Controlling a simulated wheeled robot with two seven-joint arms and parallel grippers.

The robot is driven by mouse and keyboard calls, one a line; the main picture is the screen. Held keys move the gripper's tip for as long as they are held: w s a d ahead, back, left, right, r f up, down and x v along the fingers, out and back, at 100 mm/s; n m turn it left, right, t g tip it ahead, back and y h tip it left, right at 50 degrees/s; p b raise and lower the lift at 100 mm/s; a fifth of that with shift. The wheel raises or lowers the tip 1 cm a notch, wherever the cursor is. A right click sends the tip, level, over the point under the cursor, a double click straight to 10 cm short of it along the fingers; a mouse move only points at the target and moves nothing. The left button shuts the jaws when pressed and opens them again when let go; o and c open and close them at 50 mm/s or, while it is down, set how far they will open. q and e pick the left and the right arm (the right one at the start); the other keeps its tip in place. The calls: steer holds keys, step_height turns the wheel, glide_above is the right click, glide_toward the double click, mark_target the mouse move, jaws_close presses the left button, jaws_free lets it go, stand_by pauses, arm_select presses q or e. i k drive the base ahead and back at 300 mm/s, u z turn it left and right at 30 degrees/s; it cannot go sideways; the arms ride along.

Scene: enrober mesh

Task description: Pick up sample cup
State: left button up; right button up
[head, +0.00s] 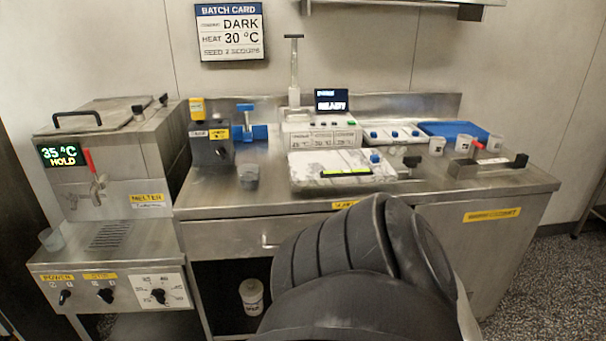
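Several small cups are in the head view, and I cannot tell which one is the sample cup. Another translucent cup (51,239) stands at the left edge of the melter's lower ledge. White cups with dark marks stand at the bench's right: one cup (437,146) left of a second cup (462,144), and a third cup (495,144) near the blue tray. Neither gripper is in view. A large dark part of my own arm fills the lower middle.
The melter (110,150) stands left, its display reading 35 °C HOLD. The steel bench (230,200) carries a machine with a READY display (332,100), a marbled white slab (312,178), a blue tray (450,130) and a steel block (485,167). A white tub (251,297) sits below.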

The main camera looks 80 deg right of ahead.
mark_target(249, 177)
steer(key=z, duration=1.7)
steer(key=k, duration=0.25)
steer(key=z, duration=1.35)
steer(key=i, duration=0.85)
steer(key=u, duration=0.2)
